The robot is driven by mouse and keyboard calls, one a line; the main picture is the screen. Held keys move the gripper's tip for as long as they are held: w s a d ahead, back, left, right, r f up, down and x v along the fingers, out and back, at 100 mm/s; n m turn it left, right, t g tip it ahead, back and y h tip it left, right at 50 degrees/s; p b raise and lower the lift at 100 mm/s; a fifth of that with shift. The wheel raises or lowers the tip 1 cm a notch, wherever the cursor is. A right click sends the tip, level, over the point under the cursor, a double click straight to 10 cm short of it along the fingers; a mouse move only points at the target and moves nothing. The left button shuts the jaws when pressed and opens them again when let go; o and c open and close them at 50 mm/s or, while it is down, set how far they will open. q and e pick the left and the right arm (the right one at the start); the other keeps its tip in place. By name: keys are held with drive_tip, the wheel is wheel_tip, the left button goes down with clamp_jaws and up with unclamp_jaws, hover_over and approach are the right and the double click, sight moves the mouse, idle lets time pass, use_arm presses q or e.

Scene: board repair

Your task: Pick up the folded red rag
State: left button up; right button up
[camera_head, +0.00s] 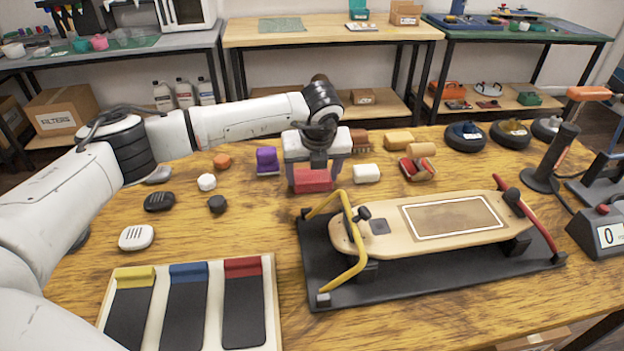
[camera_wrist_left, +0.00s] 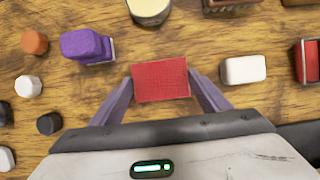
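The folded red rag (camera_head: 312,180) is a small red block with a woven face, at the middle of the wooden table. It also shows in the left wrist view (camera_wrist_left: 160,80), lying between the fingertips. My left gripper (camera_head: 314,184) reaches down over it with one purple finger on each side. In the left wrist view the fingertips of the left gripper (camera_wrist_left: 161,82) sit right at the rag's side edges, with no clear gap. I cannot tell whether they press on it. The rag shows no clear lift from the table. My right gripper is not in view.
A purple block (camera_head: 267,160) is left of the rag and a white block (camera_head: 367,173) right of it. A skateboard deck (camera_head: 375,240) stands on a black mat in front. A tray of coloured-top strips (camera_head: 273,320) lies front left. Dark and white pucks lie left.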

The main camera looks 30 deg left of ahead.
sight(313, 177)
use_arm(q)
drive_tip(key=shift+c, duration=0.7)
wheel_tip(313, 177, up, 10)
